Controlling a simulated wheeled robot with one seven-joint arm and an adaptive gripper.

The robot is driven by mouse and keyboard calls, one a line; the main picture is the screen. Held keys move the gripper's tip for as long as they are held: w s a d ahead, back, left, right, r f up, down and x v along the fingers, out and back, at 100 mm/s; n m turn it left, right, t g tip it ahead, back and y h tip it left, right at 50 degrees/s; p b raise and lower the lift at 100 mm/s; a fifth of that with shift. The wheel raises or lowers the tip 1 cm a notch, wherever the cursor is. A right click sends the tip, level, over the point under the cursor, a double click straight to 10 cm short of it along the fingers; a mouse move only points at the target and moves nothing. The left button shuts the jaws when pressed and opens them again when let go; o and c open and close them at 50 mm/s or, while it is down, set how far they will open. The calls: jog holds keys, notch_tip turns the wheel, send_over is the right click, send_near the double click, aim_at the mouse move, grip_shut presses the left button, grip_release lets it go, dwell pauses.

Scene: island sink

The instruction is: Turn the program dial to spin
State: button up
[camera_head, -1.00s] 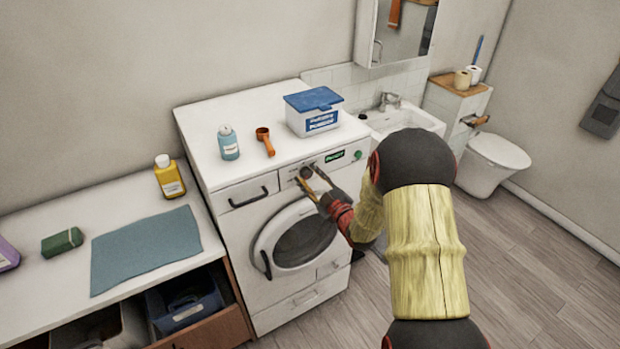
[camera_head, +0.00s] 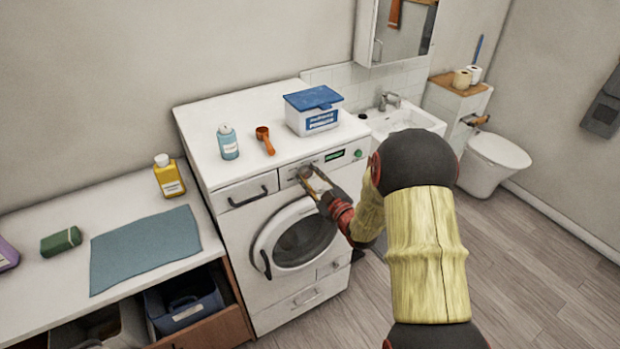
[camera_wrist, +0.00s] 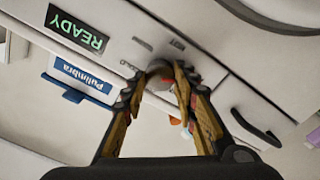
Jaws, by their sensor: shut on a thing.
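The program dial (camera_head: 305,171) is a small dark round knob on the front panel of the white washing machine (camera_head: 221,170). My gripper (camera_head: 307,178) reaches the panel from the right, its fingers around the dial. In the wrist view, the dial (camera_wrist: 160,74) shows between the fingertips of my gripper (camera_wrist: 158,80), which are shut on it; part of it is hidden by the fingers. A display (camera_wrist: 76,31) reads READY in green in the wrist view.
The round door (camera_head: 297,240) is below the dial. A drawer handle (camera_head: 248,198) is left of it. Floor to the right is clear.

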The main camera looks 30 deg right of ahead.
jog(key=m+b, duration=0.1)
jog(key=m, duration=0.9)
jog(key=shift+d+m, duration=0.1)
jog(key=shift+m, duration=0.2)
dwell(0.4)
jog(key=o, duration=1.2)
jog(key=shift+c, duration=0.2)
jog(key=s, duration=1.2)
jog(key=shift+d, duration=0.2)
